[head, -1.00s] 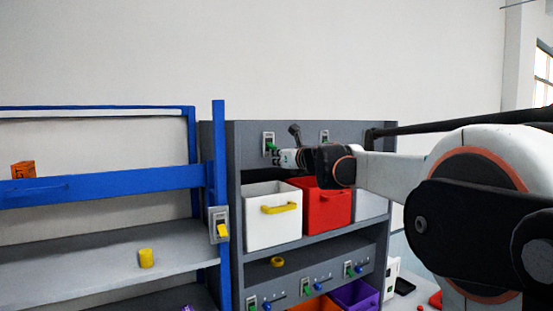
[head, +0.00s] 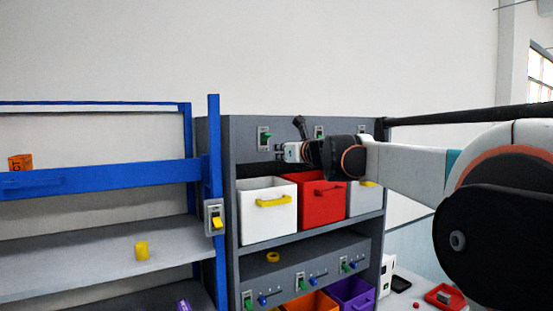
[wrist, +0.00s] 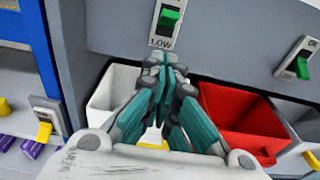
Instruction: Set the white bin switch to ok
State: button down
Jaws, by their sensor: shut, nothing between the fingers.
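The white bin (head: 266,222), with a yellow handle, stands on the upper shelf; it also shows in the wrist view (wrist: 105,98). Its switch (head: 264,138) is on the grey panel above it, a pale plate with a green lever. In the wrist view the switch (wrist: 168,18) has "LOW" printed at its bottom; its top is cut off. The lever appears tilted upward, away from "LOW". My gripper (wrist: 165,62) is shut and empty just below that label, above the bin. In the head view my gripper (head: 281,152) is below and right of the switch, apart from the lever.
The red bin (head: 321,204) stands right of the white bin, then a grey bin (head: 364,199). Another green switch (wrist: 301,62) is on the panel to the right. A blue-framed rack (head: 215,180) with a yellow switch (head: 216,222) stands left.

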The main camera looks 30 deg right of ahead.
jog(key=s+r, duration=0.4)
jog(key=r, duration=0.1)
jog(key=shift+s+b, duration=0.15)
jog(key=shift+b, duration=0.3)
jog(key=shift+r, duration=0.1)
jog(key=shift+d, duration=0.1)
